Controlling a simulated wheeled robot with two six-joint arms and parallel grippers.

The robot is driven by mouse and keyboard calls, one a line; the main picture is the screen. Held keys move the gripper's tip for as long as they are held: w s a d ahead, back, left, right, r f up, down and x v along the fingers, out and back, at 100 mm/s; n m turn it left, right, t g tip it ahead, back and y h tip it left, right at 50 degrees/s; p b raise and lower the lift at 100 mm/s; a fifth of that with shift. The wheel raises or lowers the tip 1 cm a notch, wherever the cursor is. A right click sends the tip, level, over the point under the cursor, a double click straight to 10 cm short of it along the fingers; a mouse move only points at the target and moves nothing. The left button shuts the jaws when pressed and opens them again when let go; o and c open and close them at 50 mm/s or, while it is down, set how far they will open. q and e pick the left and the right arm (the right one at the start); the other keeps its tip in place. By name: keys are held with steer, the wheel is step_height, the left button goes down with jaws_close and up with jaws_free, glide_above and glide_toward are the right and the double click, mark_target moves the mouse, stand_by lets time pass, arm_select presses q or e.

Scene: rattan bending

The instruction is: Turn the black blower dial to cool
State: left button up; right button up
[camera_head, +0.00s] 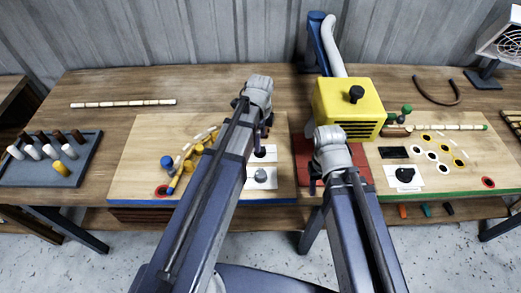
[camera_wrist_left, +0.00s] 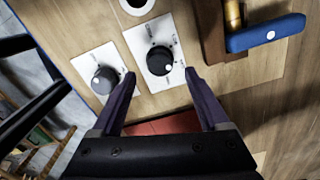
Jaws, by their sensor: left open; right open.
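A black dial (camera_wrist_left: 159,61) sits on a white plate (camera_wrist_left: 143,36) in the left wrist view; its labels are too small to read. In the head view this dial (camera_head: 260,152) is partly hidden beside my left arm. My left gripper (camera_wrist_left: 160,83) is open, with its fingertips on either side of the lower part of the plate and apart from the dial. A grey dial (camera_wrist_left: 104,79) on its own white plate is to the left. Another black dial (camera_head: 405,175) sits on the right board. My right gripper (camera_head: 317,181) is open near the red base (camera_head: 363,178), its fingers mostly hidden.
A yellow box (camera_head: 347,103) with a black knob stands between the boards. A blue block (camera_wrist_left: 265,33) and an amber peg are near the dial's plate. A grey tray (camera_head: 88,172) of pegs is at the left. A fan (camera_head: 507,42) stands at the back right.

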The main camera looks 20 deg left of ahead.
arm_select(q)
step_height(320, 180, down, 5)
steer(key=b, duration=0.4)
steer(key=shift+r, duration=0.1)
jaws_close()
stand_by(0.4)
